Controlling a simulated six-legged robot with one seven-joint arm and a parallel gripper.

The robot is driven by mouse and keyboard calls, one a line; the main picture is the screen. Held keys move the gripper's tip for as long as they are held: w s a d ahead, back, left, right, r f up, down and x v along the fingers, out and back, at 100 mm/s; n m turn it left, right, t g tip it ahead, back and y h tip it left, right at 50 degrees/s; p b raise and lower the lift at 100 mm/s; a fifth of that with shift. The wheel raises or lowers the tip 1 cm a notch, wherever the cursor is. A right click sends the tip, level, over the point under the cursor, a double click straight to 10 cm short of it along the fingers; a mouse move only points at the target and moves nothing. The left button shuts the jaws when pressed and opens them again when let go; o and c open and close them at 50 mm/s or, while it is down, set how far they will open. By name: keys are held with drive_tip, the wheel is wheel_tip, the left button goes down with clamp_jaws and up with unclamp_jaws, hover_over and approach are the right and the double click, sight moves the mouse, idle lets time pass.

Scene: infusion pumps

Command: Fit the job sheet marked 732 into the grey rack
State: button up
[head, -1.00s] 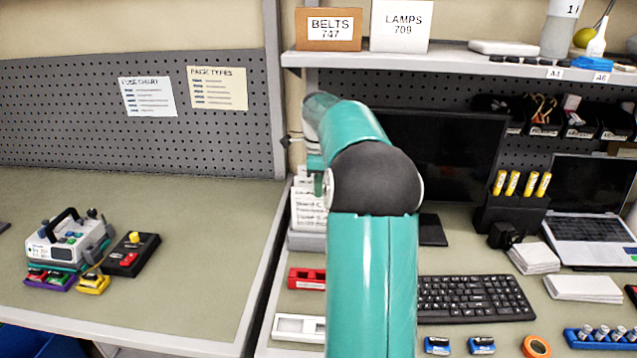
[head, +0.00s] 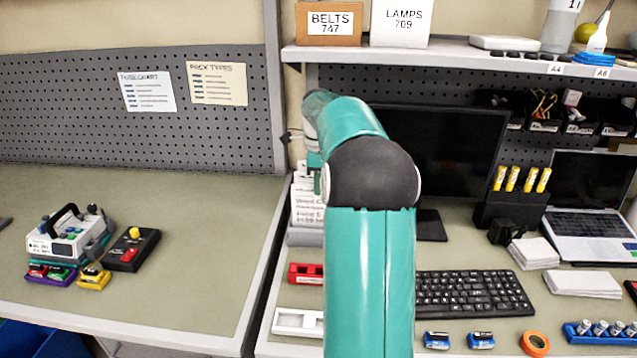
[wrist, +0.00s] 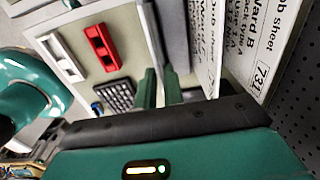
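The grey rack (head: 305,238) stands on the bench left of the monitor, partly hidden by my arm. Printed white job sheets (head: 308,205) stand upright in it. In the wrist view a sheet marked 731 (wrist: 262,75) shows at the right, with another printed sheet (wrist: 205,40) to its left, its number unreadable. I cannot make out 732 anywhere. My gripper (wrist: 160,88) shows its two green fingers close together, left of the sheets and beside a grey upright panel. In the head view my arm hides the gripper.
A red tray (head: 305,274) and a white tray (head: 298,322) lie in front of the rack. A keyboard (head: 475,295) and a dark monitor (head: 440,150) are to the right. Pegboard stands behind. The left bench (head: 200,220) has free room.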

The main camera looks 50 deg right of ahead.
drive_tip(key=o, duration=0.3)
drive_tip(key=shift+r, duration=0.1)
wheel_tip(320, 180, up, 14)
drive_tip(key=shift+f, duration=0.2)
idle(0.6)
